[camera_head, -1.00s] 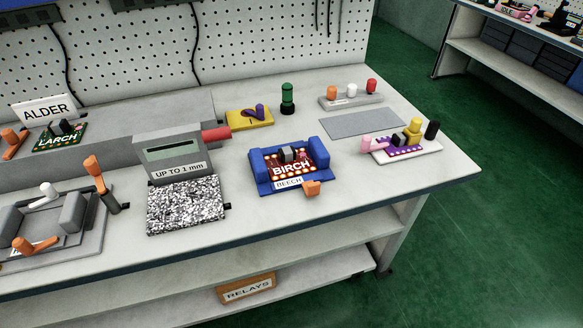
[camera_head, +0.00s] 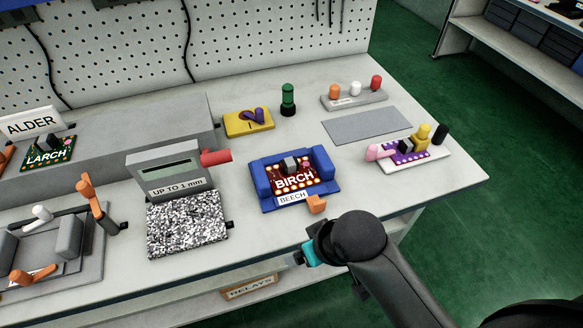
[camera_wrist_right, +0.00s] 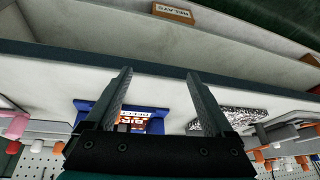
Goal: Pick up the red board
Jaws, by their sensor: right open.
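The red board (camera_head: 296,181), lettered BIRCH, lies in a blue holder (camera_head: 264,182) on the workbench. The holder has a BEECH label and an orange tab (camera_head: 317,204) at its front. In the head view my right arm comes in from the lower right, in front of the bench edge, apart from the holder; its fingers are mostly hidden there. In the right wrist view my right gripper (camera_wrist_right: 158,90) is open and empty, with two dark fingers spread. The red board also shows in that view (camera_wrist_right: 132,125), beyond the left finger. My left gripper is not in view.
A grey gauge box marked UP TO 1 mm (camera_head: 168,172) with a speckled block (camera_head: 187,224) stands left of the holder. A yellow block (camera_head: 248,122) and a green knob (camera_head: 288,99) are behind. A white tray (camera_head: 408,156) is at the right. A grey mat (camera_head: 366,127) lies clear.

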